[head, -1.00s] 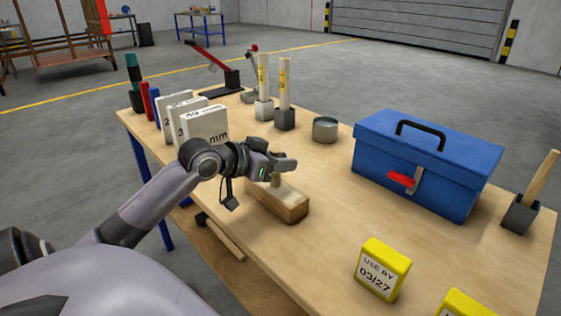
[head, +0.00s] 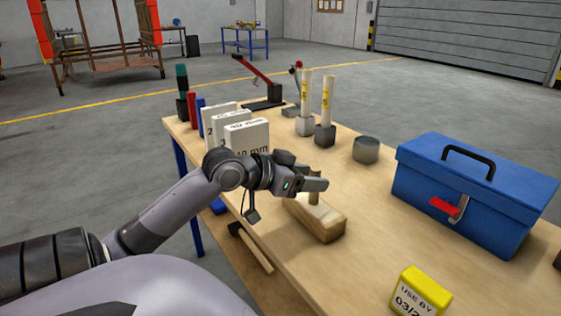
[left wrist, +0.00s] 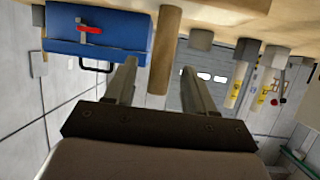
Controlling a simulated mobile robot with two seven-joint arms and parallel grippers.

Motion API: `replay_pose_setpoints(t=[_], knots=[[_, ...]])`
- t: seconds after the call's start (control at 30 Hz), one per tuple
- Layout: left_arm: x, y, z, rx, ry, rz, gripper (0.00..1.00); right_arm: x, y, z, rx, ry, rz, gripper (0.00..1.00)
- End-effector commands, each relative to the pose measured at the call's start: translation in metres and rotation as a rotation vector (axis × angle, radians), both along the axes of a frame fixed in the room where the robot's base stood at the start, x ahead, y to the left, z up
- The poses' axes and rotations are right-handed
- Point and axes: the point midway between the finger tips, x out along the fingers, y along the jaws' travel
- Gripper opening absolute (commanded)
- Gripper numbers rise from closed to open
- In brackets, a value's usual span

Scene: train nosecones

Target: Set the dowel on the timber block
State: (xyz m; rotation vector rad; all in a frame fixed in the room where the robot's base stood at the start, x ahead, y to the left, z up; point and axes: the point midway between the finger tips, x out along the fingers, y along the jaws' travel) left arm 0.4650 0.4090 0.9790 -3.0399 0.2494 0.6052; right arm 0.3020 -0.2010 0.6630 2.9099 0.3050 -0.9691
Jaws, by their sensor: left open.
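The timber block (head: 328,224) lies on the workbench near its front left edge. A short wooden dowel (head: 314,190) stands upright on its top, and it also shows in the left wrist view (left wrist: 163,55), which is upside down. My left gripper (head: 320,177) is at the dowel's upper part. Its two fingers (left wrist: 160,72) are open, one on each side of the dowel, with visible gaps. Part of the dowel is hidden by the gripper in the head view. My right gripper is not in view.
Label blocks (head: 247,138) stand close behind my left wrist. Two tall yellow-labelled rods (head: 327,100) in holders and a round tin (head: 366,150) are further back. A blue toolbox (head: 470,195) stands right; a yellow block (head: 420,293) is at front. Bench between block and toolbox is clear.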

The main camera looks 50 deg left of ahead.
Motion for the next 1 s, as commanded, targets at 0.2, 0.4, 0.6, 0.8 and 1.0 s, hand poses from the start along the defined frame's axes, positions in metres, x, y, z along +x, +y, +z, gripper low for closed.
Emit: replay_pose_setpoints(t=[0.2, 0.4, 0.6, 0.8, 1.0], knots=[[-0.03, 0.005, 0.012, -0.001, 0.001, 0.0, 0.54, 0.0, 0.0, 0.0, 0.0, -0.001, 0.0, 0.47], [-0.055, 0.009, 0.022, -0.001, 0.001, 0.0, 0.54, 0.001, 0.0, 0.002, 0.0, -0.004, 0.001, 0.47], [-0.071, 0.012, 0.03, -0.002, 0.0, 0.0, 0.54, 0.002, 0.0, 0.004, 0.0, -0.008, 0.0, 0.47], [-0.077, 0.013, 0.032, 0.0, 0.001, -0.001, 0.54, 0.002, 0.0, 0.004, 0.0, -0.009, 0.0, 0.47], [-0.077, 0.013, 0.032, 0.0, 0.0, -0.001, 0.54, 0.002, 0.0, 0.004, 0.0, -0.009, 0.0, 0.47]])
